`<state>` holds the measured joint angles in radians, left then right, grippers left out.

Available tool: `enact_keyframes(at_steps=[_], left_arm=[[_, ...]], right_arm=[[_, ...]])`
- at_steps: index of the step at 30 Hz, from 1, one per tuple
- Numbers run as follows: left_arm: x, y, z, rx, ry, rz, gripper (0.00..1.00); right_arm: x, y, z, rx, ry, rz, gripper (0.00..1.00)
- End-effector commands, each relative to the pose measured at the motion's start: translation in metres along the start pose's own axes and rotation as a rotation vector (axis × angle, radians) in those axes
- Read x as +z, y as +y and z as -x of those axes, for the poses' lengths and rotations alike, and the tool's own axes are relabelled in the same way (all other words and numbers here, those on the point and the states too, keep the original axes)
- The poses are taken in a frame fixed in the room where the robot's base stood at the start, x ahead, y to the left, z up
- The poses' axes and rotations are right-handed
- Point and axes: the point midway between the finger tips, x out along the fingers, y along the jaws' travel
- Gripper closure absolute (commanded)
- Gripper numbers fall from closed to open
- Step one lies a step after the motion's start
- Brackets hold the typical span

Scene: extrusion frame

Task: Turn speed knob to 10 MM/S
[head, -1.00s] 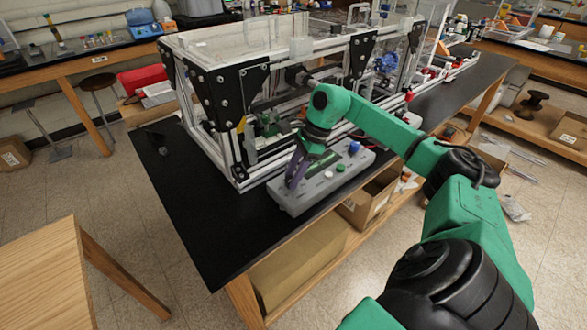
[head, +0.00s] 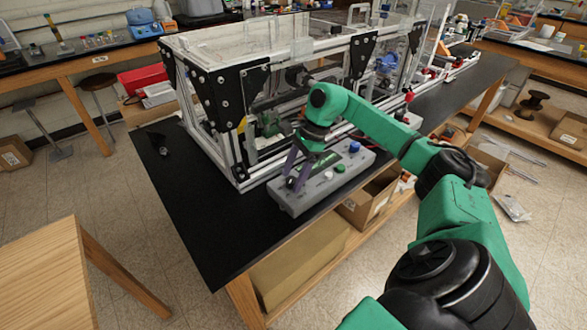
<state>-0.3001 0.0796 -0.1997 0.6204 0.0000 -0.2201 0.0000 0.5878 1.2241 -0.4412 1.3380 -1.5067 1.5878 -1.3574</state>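A grey control box (head: 312,198) lies on the black bench top in front of the extrusion frame. A blue knob (head: 354,147), a green button (head: 340,169) and a pale button (head: 328,175) show on its top. My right gripper (head: 291,183) points down over the box's left end, its purple fingers spread around a small dark knob (head: 290,184). I cannot tell whether the fingers touch it. The knob's markings are too small to read. My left gripper is not in view.
The extrusion frame (head: 228,105) with black corner plates stands close behind the box. Bare black bench top (head: 200,225) lies to the left. A cardboard box (head: 362,205) sits below the bench edge. A wooden table (head: 45,270) is at the lower left.

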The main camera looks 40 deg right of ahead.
Motion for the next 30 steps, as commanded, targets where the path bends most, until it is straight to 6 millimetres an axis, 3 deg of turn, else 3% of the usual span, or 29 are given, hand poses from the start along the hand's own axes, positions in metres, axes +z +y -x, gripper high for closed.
enact_keyframes(at_steps=[7,11,16,21,24,30], left_arm=[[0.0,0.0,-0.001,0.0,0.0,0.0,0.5],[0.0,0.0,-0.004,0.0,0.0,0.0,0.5],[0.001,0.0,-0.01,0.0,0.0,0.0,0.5],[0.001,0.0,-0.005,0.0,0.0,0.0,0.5],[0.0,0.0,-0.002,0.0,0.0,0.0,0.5],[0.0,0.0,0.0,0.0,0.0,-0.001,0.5]], right_arm=[[0.0,0.0,0.001,0.0,0.0,-0.001,0.31],[0.0,-0.001,0.013,-0.003,0.0,-0.001,0.31],[0.0,-0.002,0.057,-0.008,-0.003,-0.001,0.31],[0.002,-0.002,0.11,-0.007,-0.004,-0.001,0.31],[0.002,-0.001,0.132,-0.005,-0.004,0.0,0.31],[0.0,0.0,0.146,0.0,-0.001,-0.001,0.31]])
